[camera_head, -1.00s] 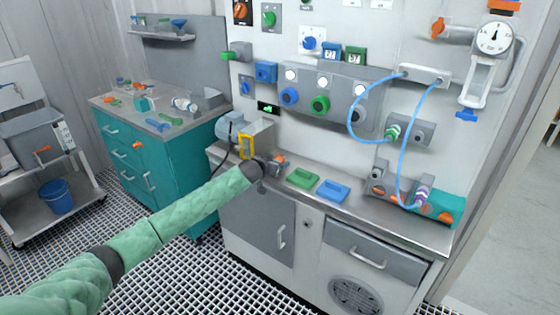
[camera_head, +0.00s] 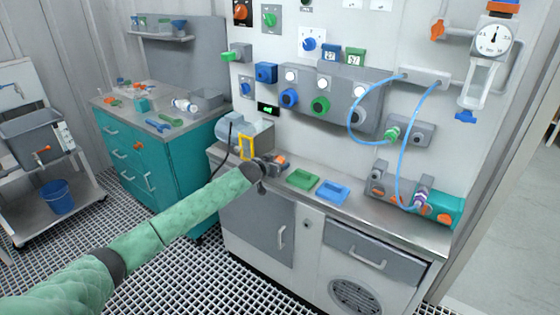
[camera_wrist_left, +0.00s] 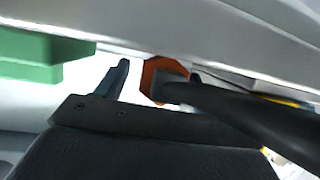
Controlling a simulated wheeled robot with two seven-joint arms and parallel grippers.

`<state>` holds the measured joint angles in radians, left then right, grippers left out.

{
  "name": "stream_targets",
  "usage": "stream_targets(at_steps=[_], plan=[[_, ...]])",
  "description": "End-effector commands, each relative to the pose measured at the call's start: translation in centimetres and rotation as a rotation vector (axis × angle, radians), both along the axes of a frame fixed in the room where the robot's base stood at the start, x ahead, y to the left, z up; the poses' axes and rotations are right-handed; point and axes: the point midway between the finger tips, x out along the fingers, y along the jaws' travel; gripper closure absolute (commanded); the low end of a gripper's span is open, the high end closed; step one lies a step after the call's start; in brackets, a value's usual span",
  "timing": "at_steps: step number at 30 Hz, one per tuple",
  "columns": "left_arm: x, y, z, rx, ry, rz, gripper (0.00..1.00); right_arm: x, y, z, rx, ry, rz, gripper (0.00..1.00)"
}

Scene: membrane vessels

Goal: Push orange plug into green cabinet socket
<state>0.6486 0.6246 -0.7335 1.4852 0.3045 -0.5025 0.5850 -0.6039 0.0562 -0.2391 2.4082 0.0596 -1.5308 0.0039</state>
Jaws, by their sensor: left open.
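The orange plug (camera_head: 281,159) is at the tip of my left gripper (camera_head: 274,165), over the back of the steel counter. In the left wrist view the plug (camera_wrist_left: 158,76) sits between the two dark fingers of the open gripper (camera_wrist_left: 156,80); a thick black cable crosses in front and partly hides one finger. The green-teal cabinet (camera_head: 165,165) stands left of the counter. I cannot pick out its socket for certain. A green box-shaped fitting (camera_head: 238,52) sits on the wall panel's upper left. My right gripper is not in view.
The green tray (camera_head: 302,179) and blue tray (camera_head: 332,192) lie on the counter just right of the gripper. A yellow-framed grey unit (camera_head: 247,147) stands behind the forearm, with a black cable curving down. Blue hoses (camera_head: 402,140) hang at the right.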

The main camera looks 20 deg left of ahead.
Motion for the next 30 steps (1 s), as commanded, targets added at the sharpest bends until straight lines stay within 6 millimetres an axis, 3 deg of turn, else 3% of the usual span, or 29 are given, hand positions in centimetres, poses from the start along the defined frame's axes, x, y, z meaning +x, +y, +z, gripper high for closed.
stream_targets(at_steps=[27,28,30], plan=[[0.01,-0.02,0.03,0.0,-0.001,0.0,0.33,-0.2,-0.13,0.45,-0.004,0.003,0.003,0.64],[0.0,-0.02,0.02,0.0,0.0,0.0,0.35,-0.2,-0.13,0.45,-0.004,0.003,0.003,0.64],[0.0,-0.01,0.02,0.0,0.0,0.0,0.48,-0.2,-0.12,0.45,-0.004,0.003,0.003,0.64]])
